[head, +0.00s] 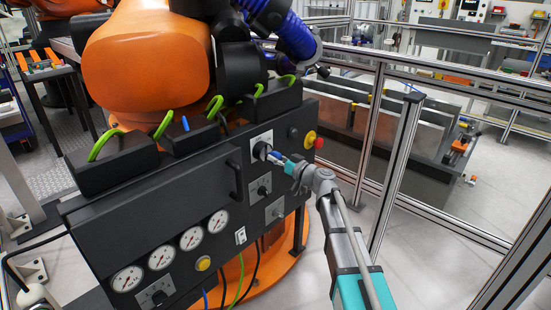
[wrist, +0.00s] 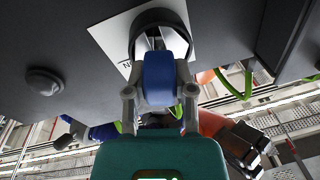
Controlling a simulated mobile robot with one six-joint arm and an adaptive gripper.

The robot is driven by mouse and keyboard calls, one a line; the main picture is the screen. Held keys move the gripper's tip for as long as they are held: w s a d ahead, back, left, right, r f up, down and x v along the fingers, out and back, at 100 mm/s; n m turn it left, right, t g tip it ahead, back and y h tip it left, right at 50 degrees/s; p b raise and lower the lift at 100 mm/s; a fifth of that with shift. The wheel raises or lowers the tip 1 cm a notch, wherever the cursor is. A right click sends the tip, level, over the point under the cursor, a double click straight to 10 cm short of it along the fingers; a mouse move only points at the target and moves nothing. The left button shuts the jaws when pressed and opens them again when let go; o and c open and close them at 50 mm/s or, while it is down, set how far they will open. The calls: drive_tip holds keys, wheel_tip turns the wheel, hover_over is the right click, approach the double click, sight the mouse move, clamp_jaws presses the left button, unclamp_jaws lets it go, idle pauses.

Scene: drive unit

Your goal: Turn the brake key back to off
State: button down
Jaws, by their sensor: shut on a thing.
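The brake key's blue head (wrist: 158,80) is between my gripper's fingers in the wrist view, in front of a dark round collar on a pale plate (wrist: 108,35). Part of a label shows on the plate's left side; the rest is covered. In the head view my gripper (head: 279,158) reaches from the right to the black key switch (head: 261,149) on the upper right of the dark drive unit panel (head: 195,210). It is shut on the key. The key's exact angle is hard to tell, as the fingers and collar cover its shaft.
A red and yellow emergency stop (head: 311,140) sits right of the switch. Another rotary switch (head: 264,190) is below it. Several gauges (head: 160,257) and a black handle (head: 234,180) are further left. A metal fence post (head: 395,175) stands close right of my arm.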

drive_tip(key=shift+n, duration=0.5)
drive_tip(key=shift+r+n+g+p, duration=0.1)
drive_tip(key=shift+n+g+p, duration=0.3)
drive_tip(key=shift+n, duration=1.1)
drive_tip(key=shift+c, duration=1.9)
unclamp_jaws()
drive_tip(key=shift+d, duration=0.1)
